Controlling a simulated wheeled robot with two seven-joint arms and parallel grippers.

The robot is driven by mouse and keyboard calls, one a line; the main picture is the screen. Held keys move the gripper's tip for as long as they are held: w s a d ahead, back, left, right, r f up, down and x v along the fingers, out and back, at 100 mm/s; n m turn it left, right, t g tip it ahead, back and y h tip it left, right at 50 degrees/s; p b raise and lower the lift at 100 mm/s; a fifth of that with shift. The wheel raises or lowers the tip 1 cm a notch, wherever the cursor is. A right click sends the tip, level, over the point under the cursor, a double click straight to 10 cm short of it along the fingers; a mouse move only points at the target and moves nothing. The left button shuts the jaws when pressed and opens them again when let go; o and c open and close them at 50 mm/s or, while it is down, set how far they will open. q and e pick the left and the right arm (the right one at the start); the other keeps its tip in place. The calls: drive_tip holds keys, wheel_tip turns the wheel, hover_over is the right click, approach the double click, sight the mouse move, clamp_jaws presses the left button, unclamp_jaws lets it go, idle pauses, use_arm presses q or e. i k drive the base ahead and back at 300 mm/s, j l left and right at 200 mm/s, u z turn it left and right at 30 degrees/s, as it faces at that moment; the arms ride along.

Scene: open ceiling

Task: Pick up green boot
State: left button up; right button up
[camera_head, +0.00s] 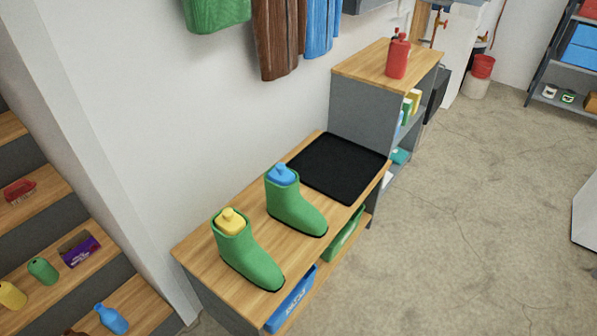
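Two green boots stand upright on the wooden bench top in the head view. The nearer green boot (248,260) has a yellow bottle (232,221) sticking out of its opening. The farther green boot (298,211) has a blue bottle (282,175) sticking out of its opening. Both toes point toward the lower right, and the boots stand apart. Neither of my grippers shows in this view.
The bench (200,257) stands against the white wall, with a black mat (337,166) on its far end. A taller cabinet (360,67) holds a red bottle (397,56). Stairs with scattered items (42,270) lie left. Open concrete floor (470,200) lies right.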

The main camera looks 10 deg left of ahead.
sight(287, 206)
drive_tip(key=i+l+u, duration=0.2)
drive_tip(key=l+u, duration=0.15)
drive_tip(key=l, duration=0.2)
drive_tip(key=i+l+u, duration=0.1)
drive_tip(key=l+u, duration=0.25)
drive_tip(key=l, duration=0.2)
drive_tip(key=l+u, duration=0.3)
drive_tip(key=l, duration=0.3)
drive_tip(key=i, duration=0.05)
